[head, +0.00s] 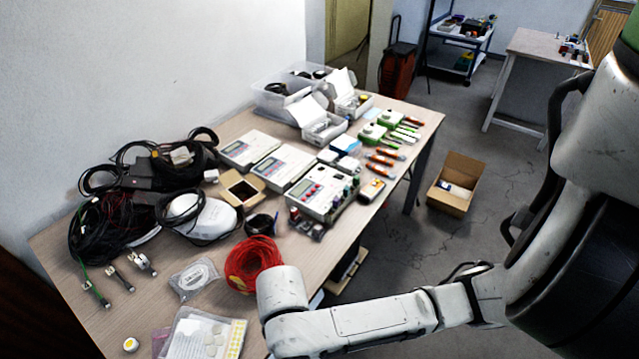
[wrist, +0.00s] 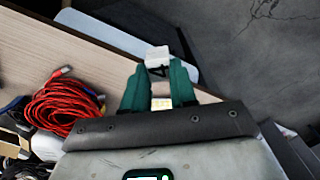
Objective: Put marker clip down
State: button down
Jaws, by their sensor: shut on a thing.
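My gripper (wrist: 158,74) shows in the wrist view with its two green fingers shut on a small white piece with a dark part below it, which I take to be the marker clip (wrist: 158,55). The clip sits at the fingertips, near the table's edge in the picture; its height above what lies below cannot be told. A small yellowish patch shows between the fingers, nearer the palm. In the head view my arm reaches over the table's near right edge, and the gripper and clip are hidden there.
The wooden table (head: 60,238) holds a red cable coil (head: 255,262), also in the wrist view (wrist: 66,101), a clear bag (head: 193,279), black cables (head: 110,225), instruments (head: 322,192) and a clear bin (head: 270,100). A cardboard box (head: 456,183) stands on the floor. Bare wood shows at the left front.

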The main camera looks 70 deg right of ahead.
jog(key=shift+n, duration=0.5)
jog(key=r, duration=0.2)
jog(key=s+r, duration=0.1)
jog(key=r, duration=0.1)
jog(key=shift+s+d, duration=0.15)
jog(key=shift+s+d+r, duration=0.1)
jog(key=shift+d+r, duration=0.1)
jog(key=shift+r, duration=0.55)
jog(key=w+d+f+p, duration=0.1)
jog(key=w+d+f, duration=0.1)
jog(key=d, duration=0.1)
jog(key=w+d+f, duration=0.3)
jog(key=w+d+f+p, duration=0.1)
jog(key=w+d+f, duration=0.2)
jog(key=shift+d+f+p, duration=0.15)
jog(key=shift+d+p, duration=0.05)
jog(key=shift+p, duration=0.1)
jog(key=shift+w+d+f, duration=0.45)
jog(key=shift+d+f, duration=0.1)
jog(key=shift+f, duration=1.85)
jog(key=shift+f, duration=0.2)
jog(key=c, duration=0.9)
grip_release()
jog(key=shift+r, duration=0.1)
